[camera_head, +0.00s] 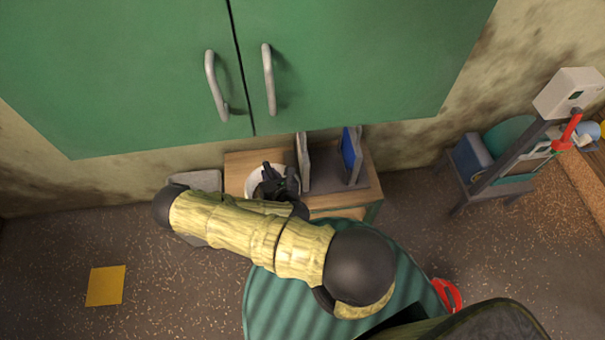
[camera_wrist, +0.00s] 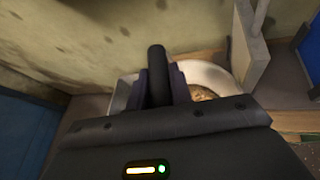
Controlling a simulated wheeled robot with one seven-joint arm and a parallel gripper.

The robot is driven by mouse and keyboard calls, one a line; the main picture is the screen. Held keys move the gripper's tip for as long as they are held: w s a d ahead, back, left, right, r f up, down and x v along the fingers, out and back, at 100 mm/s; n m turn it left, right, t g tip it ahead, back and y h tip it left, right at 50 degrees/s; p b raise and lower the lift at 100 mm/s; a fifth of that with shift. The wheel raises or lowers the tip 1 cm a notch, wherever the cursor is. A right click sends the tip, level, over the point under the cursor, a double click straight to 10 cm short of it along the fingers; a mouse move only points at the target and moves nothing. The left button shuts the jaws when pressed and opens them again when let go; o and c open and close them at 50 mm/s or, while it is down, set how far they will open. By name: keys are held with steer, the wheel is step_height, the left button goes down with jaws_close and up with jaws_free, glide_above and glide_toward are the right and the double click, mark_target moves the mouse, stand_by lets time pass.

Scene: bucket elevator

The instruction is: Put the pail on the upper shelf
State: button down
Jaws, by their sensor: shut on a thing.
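The pail (camera_head: 252,181) is white and round and shows at the wooden top below the green cabinet, partly hidden by my gripper. In the wrist view the pail's pale rim (camera_wrist: 207,72) curves behind my fingers, with something brown and grainy inside. My gripper (camera_head: 275,181) is over the pail. In the wrist view my gripper (camera_wrist: 158,85) is shut on a dark round bar, which looks like the pail's handle. I cannot tell whether the pail rests on the wood or hangs just above it. No shelf is clearly recognisable as the upper one.
The wooden top (camera_head: 240,160) carries upright grey (camera_head: 303,160) and blue (camera_head: 351,155) panels close right of the pail. A closed green cabinet (camera_head: 150,70) overhangs it. A stand with a red lever (camera_head: 571,128) is at the right. A yellow square (camera_head: 105,286) lies on open floor.

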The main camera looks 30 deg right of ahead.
steer(key=shift+w+r, duration=0.1)
steer(key=w+r+m+h+b, duration=0.2)
steer(key=w+h+b, duration=0.1)
steer(key=w+b, duration=1)
steer(key=shift+w+a+m, duration=0.2)
steer(key=shift+w+m, duration=0.2)
steer(key=shift+w, duration=1.95)
step_height(320, 180, down, 6)
steer(key=shift+f, duration=0.2)
steer(key=shift+s, duration=0.1)
